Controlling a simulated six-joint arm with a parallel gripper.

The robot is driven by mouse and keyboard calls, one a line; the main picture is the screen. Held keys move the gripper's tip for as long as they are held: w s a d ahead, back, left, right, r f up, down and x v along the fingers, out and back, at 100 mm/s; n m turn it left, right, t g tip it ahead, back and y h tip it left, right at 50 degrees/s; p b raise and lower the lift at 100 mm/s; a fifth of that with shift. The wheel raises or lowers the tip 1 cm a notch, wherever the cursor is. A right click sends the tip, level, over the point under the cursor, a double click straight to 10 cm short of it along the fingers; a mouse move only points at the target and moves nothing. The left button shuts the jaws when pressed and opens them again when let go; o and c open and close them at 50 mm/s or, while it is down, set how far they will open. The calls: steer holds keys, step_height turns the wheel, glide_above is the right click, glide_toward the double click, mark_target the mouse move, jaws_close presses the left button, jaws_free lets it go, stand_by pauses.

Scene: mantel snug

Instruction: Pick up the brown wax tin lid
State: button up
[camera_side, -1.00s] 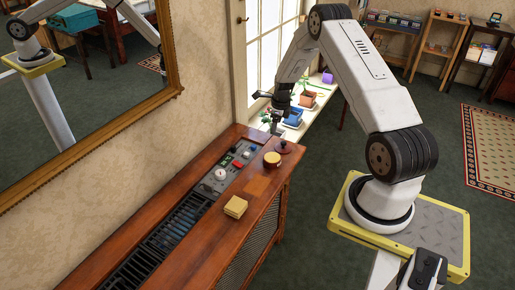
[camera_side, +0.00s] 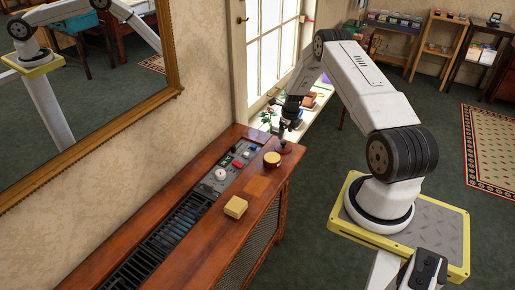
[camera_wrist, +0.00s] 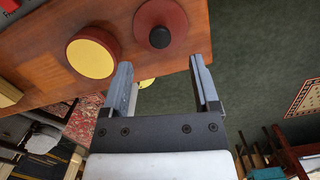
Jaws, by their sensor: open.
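The brown wax tin lid (camera_side: 284,148) is a reddish-brown disc with a dark knob. It lies at the far right corner of the wooden cabinet top, and in the wrist view the lid (camera_wrist: 172,14) is at the top, just beyond the fingertips. Beside it stands a round tin with a yellow top (camera_side: 272,159), which also shows in the wrist view (camera_wrist: 92,57). My gripper (camera_wrist: 161,65) is open, with nothing held between its fingers. In the side view my gripper (camera_side: 286,129) is above and just behind the lid.
The wooden cabinet (camera_side: 225,215) also bears a stack of yellowish blocks (camera_side: 235,207), a panel with small items (camera_side: 228,165) and a dark grille (camera_side: 160,245). A windowsill with plants is behind my gripper. A gilt-framed mirror (camera_side: 100,137) hangs at left.

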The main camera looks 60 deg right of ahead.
mark_target(284, 142)
steer(key=shift+f, duration=0.15)
steer(key=shift+w+f, duration=0.15)
steer(key=shift+f, duration=1.1)
steer(key=shift+w+f, duration=0.15)
steer(key=shift+f, duration=1.1)
jaws_close()
